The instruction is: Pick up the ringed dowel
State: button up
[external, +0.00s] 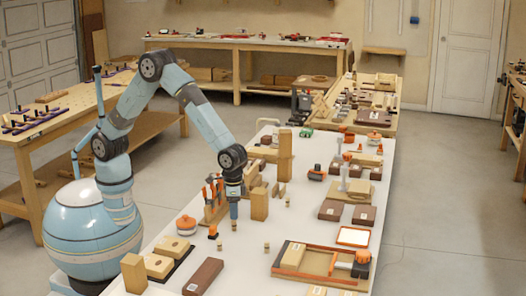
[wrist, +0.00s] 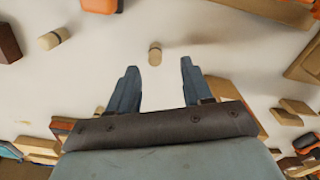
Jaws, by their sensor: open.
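My gripper (wrist: 158,85) is open and empty, its two blue fingers pointing down toward the white bench top. In the wrist view a small tan dowel (wrist: 155,54) lies just beyond the fingertips, roughly centred between them, apart from both. A second dowel (wrist: 48,40) with a dark band near one end shows at the upper left. Whether the centred one also has a ring is too small to tell. In the external view my gripper (external: 233,210) is low over the bench, beside several small dowels, such as one (external: 266,246) to the lower right and one (external: 219,245) to the lower left.
A wooden block (external: 259,204) stands upright just right of my gripper, with a taller post (external: 285,155) behind it. A rack of orange-handled tools (external: 213,195) is close on the left. An orange-lidded jar (external: 186,225) and dark box (external: 203,277) are nearer the front.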

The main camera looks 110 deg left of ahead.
aim_at(235, 230)
jog(key=shift+w+d+f, duration=0.1)
jog(key=shift+d+f, duration=0.1)
jog(key=shift+f, duration=1.25)
jog(key=shift+d+f, duration=0.15)
jog(key=shift+f, duration=1.3)
jog(key=shift+c, duration=0.4)
grip_shut()
